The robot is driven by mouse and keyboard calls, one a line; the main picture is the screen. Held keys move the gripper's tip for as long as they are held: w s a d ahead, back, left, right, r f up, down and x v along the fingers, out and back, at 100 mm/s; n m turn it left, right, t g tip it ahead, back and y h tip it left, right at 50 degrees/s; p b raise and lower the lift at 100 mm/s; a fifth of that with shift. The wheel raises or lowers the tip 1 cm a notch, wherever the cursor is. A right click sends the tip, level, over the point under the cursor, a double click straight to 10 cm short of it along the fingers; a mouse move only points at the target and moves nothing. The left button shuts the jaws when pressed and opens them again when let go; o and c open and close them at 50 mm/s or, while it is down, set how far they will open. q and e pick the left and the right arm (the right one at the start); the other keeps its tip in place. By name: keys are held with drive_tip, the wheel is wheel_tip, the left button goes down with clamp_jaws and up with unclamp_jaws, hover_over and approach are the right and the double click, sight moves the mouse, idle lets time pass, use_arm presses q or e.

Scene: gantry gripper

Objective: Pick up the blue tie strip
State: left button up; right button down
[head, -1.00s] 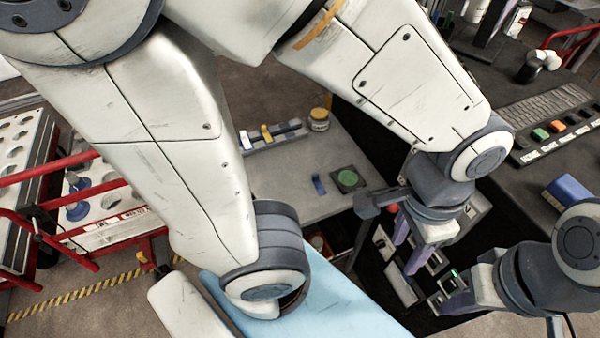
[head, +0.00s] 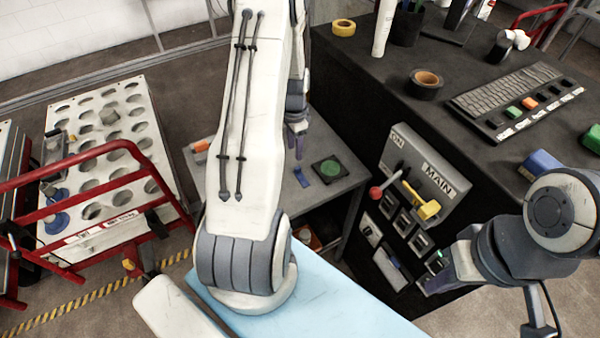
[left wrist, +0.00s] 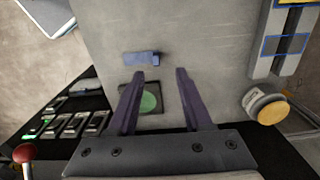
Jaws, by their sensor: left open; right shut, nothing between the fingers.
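A small blue strip (head: 302,177) lies on the grey table, left of the green disc on its dark square pad (head: 329,169). In the left wrist view the blue strip (left wrist: 141,58) lies beyond the fingertips, mostly ahead of the left finger. My left gripper (head: 297,142) is above the table and points down; in the wrist view (left wrist: 160,73) its fingers are apart and empty, with the green disc showing between them. My right gripper (head: 432,284) is shut and empty, low at the right by the black cabinet's switches.
A grey MAIN switch box (head: 425,175) with red-knobbed and yellow handles is on the black cabinet. A rack (left wrist: 287,45) and a yellow-topped jar (left wrist: 266,106) stand on the table's right in the wrist view. A red-railed cart (head: 100,185) stands left.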

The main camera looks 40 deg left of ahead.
sight(297, 167)
use_arm(q)
wheel_tip(297, 167, down, 3)
drive_tip(key=shift+d+r, duration=0.1)
drive_tip(key=shift+r, duration=0.1)
drive_tip(key=f, duration=0.1)
drive_tip(key=f+p, duration=0.2)
drive_tip(key=shift+d+f, duration=0.35)
drive_tip(key=shift+f, duration=0.05)
drive_tip(key=shift+f+p, duration=0.3)
drive_tip(key=shift+f, duration=0.35)
clamp_jaws()
